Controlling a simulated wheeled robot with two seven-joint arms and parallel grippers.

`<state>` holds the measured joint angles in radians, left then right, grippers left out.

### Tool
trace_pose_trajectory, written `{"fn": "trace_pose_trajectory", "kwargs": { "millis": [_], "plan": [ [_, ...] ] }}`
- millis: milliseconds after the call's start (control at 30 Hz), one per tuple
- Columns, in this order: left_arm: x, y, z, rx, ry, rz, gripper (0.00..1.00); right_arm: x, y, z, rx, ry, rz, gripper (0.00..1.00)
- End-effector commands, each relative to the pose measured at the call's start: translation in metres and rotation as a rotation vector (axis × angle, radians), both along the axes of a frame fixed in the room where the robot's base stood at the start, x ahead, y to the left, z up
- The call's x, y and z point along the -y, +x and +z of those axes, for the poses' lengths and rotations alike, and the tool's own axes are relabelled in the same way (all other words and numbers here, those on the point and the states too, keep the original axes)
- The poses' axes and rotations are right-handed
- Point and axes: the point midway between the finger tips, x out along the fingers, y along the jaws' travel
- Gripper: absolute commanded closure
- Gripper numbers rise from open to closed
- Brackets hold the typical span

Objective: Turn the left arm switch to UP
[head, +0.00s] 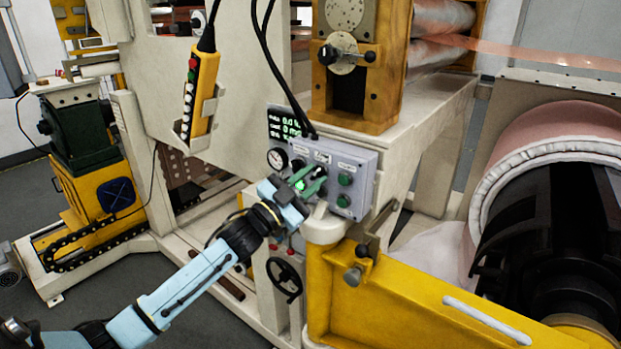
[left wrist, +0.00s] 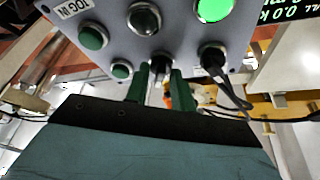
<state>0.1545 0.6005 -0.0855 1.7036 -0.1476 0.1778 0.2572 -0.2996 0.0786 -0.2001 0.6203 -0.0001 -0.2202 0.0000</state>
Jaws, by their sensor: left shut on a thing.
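The grey control box (head: 365,163) stands on the machine in the middle of the head view. It fills the top of the left wrist view, where it appears upside down (left wrist: 180,40). My left gripper (head: 312,183) is at its front face. In the left wrist view its two green fingers (left wrist: 160,86) are either side of a small switch (left wrist: 160,67) in the lower row and shut on it. The fingers hide part of the switch, so I cannot read its setting. My right gripper is not in view.
Green buttons (head: 345,180) sit close to the fingers. A lit green button (left wrist: 213,9) and a black knob (left wrist: 212,57) are also near. Black cables hang by the box. A handwheel (head: 285,280) and a yellow beam (head: 430,300) lie below.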

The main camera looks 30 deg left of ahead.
Motion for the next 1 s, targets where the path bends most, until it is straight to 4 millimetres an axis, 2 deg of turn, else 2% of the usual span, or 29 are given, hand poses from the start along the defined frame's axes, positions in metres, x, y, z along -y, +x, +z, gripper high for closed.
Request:
{"fn": "trace_pose_trajectory", "kwargs": {
  "millis": [533, 567, 600, 867, 1000],
  "plan": [
    [-0.0002, 0.0001, -0.0007, 0.001, 0.027, 0.001, 0.98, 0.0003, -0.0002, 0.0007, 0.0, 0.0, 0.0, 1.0],
    [-0.0002, 0.0001, -0.0007, 0.001, 0.027, 0.001, 0.73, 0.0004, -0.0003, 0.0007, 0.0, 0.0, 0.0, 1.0],
    [-0.0003, 0.0001, -0.0007, 0.001, 0.027, 0.001, 0.7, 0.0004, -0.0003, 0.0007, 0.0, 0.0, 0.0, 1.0],
    [-0.0003, -0.0003, -0.0005, 0.001, 0.026, 0.0, 0.7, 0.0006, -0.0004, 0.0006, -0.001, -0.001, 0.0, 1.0],
    [-0.002, -0.0068, -0.004, 0.0, 0.025, 0.001, 0.7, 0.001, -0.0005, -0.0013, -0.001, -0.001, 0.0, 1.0]
  ]
}}
